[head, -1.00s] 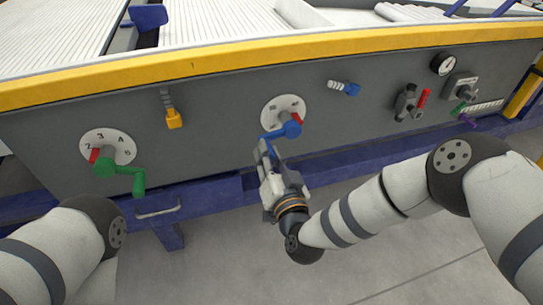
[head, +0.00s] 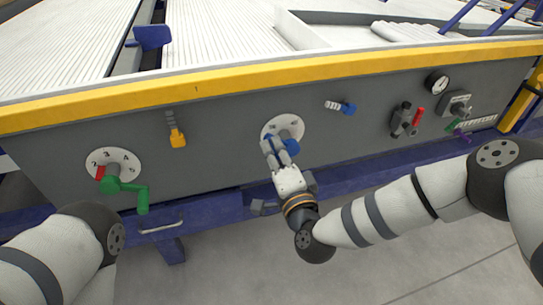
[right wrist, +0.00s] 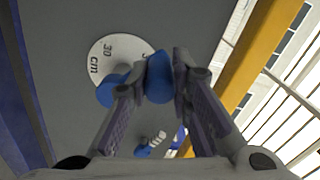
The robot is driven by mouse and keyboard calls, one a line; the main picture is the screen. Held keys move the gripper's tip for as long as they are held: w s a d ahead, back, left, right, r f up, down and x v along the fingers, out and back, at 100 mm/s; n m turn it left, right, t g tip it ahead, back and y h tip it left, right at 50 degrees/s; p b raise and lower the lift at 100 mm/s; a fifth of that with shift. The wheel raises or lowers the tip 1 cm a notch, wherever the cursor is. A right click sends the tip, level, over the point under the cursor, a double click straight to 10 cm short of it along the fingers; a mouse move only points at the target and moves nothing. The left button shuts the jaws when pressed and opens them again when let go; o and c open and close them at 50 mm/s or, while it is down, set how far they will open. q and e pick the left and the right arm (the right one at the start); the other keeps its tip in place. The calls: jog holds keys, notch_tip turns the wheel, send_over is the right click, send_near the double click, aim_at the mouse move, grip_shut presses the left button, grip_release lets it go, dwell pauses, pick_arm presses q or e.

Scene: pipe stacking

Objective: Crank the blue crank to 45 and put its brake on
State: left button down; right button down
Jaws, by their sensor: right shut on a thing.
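The blue crank (head: 292,147) sits on a round white dial (head: 270,130) in the middle of the grey panel. My right gripper (head: 272,147) is at the crank's left side, in front of the dial, and hides part of both. In the right wrist view, my right gripper (right wrist: 160,85) has its fingers on either side of the blue crank handle (right wrist: 159,76), shut on it. The crank's hub (right wrist: 108,92) is left of the fingers, and the dial (right wrist: 105,52) reads "30" and "cm". A blue lever (head: 348,108) with a pale striped stem is up and right of the dial. My left gripper is out of view.
A green crank (head: 128,190) with its own numbered dial (head: 128,158) is at the left. A yellow lever (head: 177,138) hangs between the dials. A blue rail (head: 205,208) runs below the panel.

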jog(key=shift+d+r+m, duration=0.25)
jog(key=shift+r+m, duration=0.1)
jog(key=shift+m, duration=0.15)
jog(key=shift+w, duration=0.1)
jog(key=c, duration=1.4)
grip_release()
jog(key=shift+c, duration=0.2)
jog(key=v, duration=1.2)
jog(key=shift+c, duration=0.2)
